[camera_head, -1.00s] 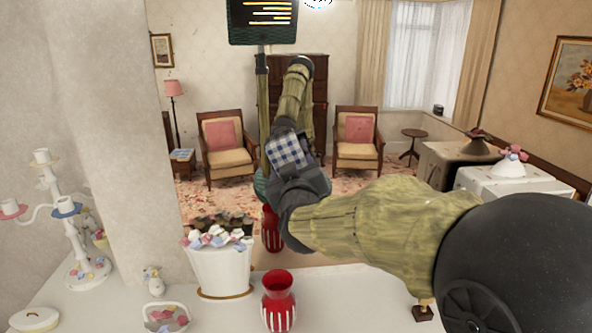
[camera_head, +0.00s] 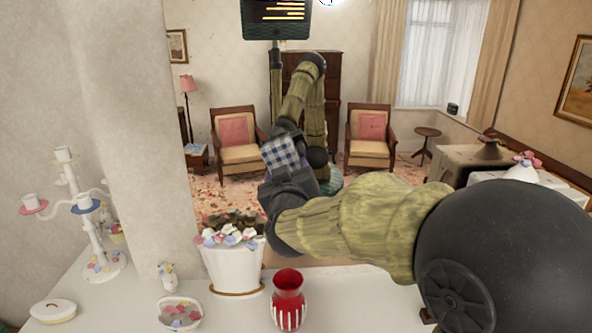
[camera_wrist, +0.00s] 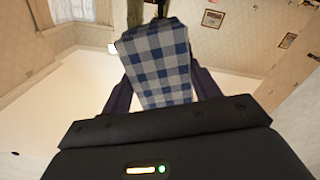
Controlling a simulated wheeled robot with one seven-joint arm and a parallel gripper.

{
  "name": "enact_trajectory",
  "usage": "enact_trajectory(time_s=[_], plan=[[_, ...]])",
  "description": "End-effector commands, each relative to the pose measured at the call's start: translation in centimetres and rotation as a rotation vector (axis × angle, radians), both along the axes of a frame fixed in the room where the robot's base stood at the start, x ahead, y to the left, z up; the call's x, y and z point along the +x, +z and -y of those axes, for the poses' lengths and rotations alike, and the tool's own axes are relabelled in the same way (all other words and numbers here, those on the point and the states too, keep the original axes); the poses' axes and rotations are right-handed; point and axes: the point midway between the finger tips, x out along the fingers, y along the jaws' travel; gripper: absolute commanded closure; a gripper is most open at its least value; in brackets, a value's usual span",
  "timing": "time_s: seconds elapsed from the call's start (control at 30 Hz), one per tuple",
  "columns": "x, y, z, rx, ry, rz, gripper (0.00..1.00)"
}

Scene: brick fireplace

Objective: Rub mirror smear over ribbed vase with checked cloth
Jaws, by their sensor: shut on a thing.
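My gripper (camera_head: 285,180) is shut on the blue-and-white checked cloth (camera_head: 281,153), in front of the large mirror (camera_head: 222,190). In the wrist view the cloth (camera_wrist: 160,65) hangs folded between the fingers. In the head view I cannot tell how much of the cloth is real and how much is reflection, or whether it touches the glass. The red vase with white ribs (camera_head: 288,302) stands on the white shelf, below the gripper and slightly right of it. I cannot make out a smear; my forearm and gripper cover part of the glass above the vase.
A white flowerpot (camera_head: 234,268) stands just left of the vase. The white shelf (camera_head: 375,298) has bare room right of the vase. The mirror reflects chairs and my arm.

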Motion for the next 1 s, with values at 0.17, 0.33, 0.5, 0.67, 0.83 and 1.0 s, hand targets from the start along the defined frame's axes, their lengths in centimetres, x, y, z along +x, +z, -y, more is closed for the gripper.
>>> enact_trajectory(time_s=[0.17,0.33,0.5,0.67,0.83,1.0], plan=[[0.0,0.1,-0.2,0.000,0.003,0.002,0.57],[0.0,0.2,-1.0,0.001,0.004,0.000,0.57],[-0.2,0.2,-2.2,0.000,0.004,0.000,0.57],[-0.3,0.2,-3.4,0.000,0.004,0.001,0.57],[-0.4,0.1,-4.0,0.000,0.002,0.000,0.57],[-0.4,0.0,-4.0,0.000,0.002,0.000,0.57]])
